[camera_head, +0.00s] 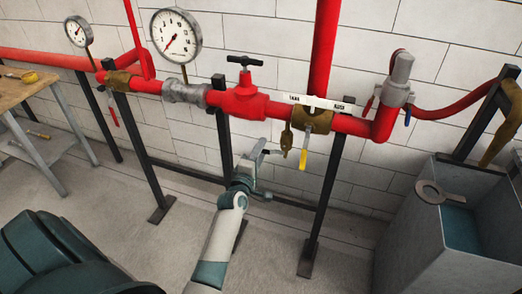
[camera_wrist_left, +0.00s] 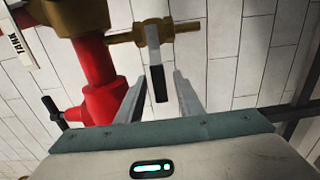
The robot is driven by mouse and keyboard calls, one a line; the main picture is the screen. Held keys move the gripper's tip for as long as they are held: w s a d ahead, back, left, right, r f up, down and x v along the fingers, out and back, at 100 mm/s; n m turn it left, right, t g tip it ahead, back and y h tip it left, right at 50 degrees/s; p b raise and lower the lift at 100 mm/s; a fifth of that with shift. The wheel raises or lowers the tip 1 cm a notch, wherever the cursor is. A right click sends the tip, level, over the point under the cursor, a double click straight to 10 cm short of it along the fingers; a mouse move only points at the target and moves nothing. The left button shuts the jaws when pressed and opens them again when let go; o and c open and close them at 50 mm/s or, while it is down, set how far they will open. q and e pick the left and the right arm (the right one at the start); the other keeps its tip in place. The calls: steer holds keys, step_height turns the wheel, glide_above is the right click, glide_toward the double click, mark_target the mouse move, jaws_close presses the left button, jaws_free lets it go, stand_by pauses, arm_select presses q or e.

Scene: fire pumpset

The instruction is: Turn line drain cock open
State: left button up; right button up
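The drain cock (camera_head: 287,143) is a small brass fitting hanging below the red line, beside the brass valve with the yellow lever. In the left wrist view, the brass cock (camera_wrist_left: 180,29) has a grey lever with a black grip (camera_wrist_left: 158,84). My left gripper (camera_head: 262,150) is beside the cock. In the left wrist view, my left gripper (camera_wrist_left: 158,84) is open, with one finger on each side of the lever's black end. Gaps show between the lever and both fingers. My right gripper is not in view.
The brass valve with a yellow lever (camera_head: 304,155) hangs close to the right. A red valve (camera_head: 240,100) with a black handle is to the left. Dark stands (camera_head: 322,200) rise from the floor. A grey metal tank (camera_head: 425,235) stands at the right, a workbench (camera_head: 15,92) at the left.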

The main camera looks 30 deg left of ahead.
arm_select(q)
jaws_close()
